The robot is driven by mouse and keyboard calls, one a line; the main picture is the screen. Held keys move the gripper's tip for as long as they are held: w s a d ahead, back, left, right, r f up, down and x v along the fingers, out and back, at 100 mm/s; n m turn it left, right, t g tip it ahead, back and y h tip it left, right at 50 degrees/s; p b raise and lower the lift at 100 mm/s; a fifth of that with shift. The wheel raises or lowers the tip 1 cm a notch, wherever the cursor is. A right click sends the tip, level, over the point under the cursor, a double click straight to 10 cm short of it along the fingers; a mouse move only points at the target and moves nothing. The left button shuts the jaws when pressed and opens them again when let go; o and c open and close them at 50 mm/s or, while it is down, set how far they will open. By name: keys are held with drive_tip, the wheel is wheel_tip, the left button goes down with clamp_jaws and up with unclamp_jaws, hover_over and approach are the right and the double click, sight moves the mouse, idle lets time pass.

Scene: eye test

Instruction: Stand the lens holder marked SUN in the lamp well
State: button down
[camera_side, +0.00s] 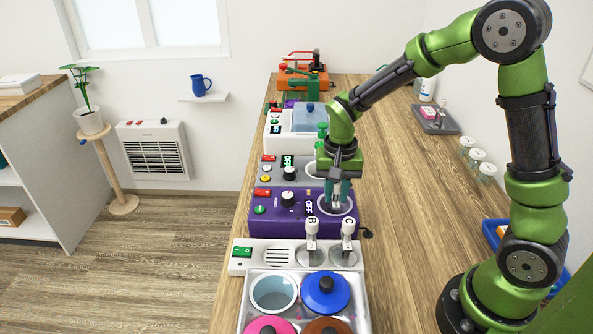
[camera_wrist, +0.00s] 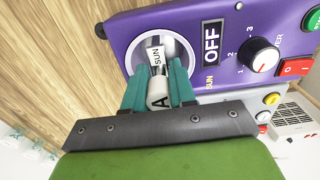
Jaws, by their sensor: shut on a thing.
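My gripper (camera_side: 338,190) points down over the purple unit (camera_side: 263,225). In the wrist view its teal fingers (camera_wrist: 158,92) are shut on a white lens holder (camera_wrist: 157,88) marked A, with a SUN label at its far end. The holder's end lies over or inside the round well (camera_wrist: 178,48) in the purple unit, which has a pale ring; the well also shows in the side view (camera_side: 350,205). I cannot tell whether the holder touches the well's bottom. The purple unit shows OFF and carries a SUN marking, a white knob and red and green buttons.
White pieces marked B (camera_side: 312,228) and C (camera_side: 348,229) stand on a white unit (camera_side: 275,245) just in front. Nearer is a tray (camera_side: 249,282) with lidded pots and an open one. A grey unit (camera_side: 277,172) stands behind. The wooden counter (camera_side: 405,190) at right is partly clear.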

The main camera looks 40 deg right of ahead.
drive_tip(key=shift+f, duration=0.15)
drive_tip(key=c, duration=0.5)
unclamp_jaws()
drive_tip(key=shift+r, duration=3)
